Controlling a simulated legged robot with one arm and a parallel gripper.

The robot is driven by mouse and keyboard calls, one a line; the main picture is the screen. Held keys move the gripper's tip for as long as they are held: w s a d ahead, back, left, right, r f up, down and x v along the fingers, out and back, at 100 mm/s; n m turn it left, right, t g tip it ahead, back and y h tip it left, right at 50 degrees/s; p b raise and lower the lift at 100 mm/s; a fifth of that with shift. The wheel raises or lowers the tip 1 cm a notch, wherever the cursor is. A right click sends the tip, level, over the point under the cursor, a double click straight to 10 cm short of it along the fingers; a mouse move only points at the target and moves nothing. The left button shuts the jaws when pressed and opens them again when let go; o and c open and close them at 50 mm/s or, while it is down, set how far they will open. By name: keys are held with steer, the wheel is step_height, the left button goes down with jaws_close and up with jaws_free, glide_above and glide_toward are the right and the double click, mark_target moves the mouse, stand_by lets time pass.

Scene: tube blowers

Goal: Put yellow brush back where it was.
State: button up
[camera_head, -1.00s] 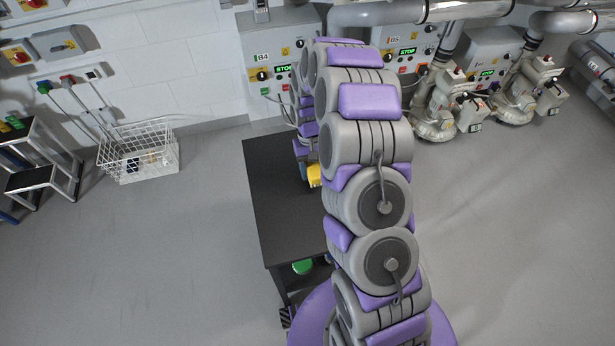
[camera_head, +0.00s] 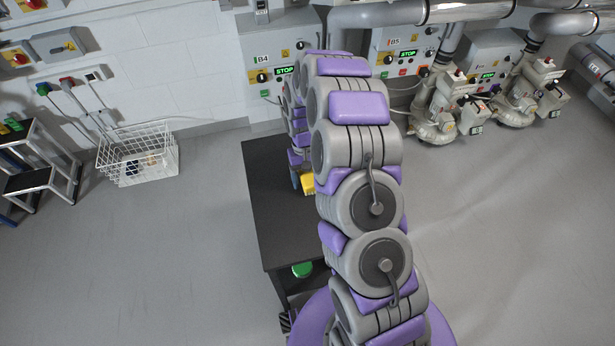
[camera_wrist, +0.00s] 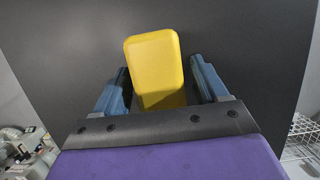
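The yellow brush (camera_head: 308,184) shows in the head view just left of my arm, over the dark table. In the wrist view the yellow brush (camera_wrist: 157,68) stands out between the two blue fingers of my gripper (camera_wrist: 163,85), tilted slightly. The dark table top (camera_head: 278,225) lies beneath and fills the wrist view's background. I cannot tell whether the brush touches the table. My arm hides part of the table's right side.
A green round object (camera_head: 302,269) sits below the table top at its front. A white wire basket (camera_head: 140,165) and a step stool (camera_head: 35,165) stand at the left. Control boxes (camera_head: 275,65) and grey blowers (camera_head: 437,115) line the wall. The table's left part is bare.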

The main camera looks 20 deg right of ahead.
steer(key=shift+o, duration=0.3)
steer(key=p+v, duration=0.3)
steer(key=v, duration=0.9)
steer(key=shift+r, duration=0.2)
steer(key=s+a+r, duration=0.2)
steer(key=s+r, duration=1.2)
steer(key=r, duration=0.1)
steer(key=s+d+r, duration=0.1)
steer(key=s+r, duration=0.1)
steer(key=s, duration=0.9)
steer(key=s+d+r+t, duration=0.1)
steer(key=s+r, duration=0.1)
steer(key=s, duration=1)
steer(key=shift+t, duration=0.3)
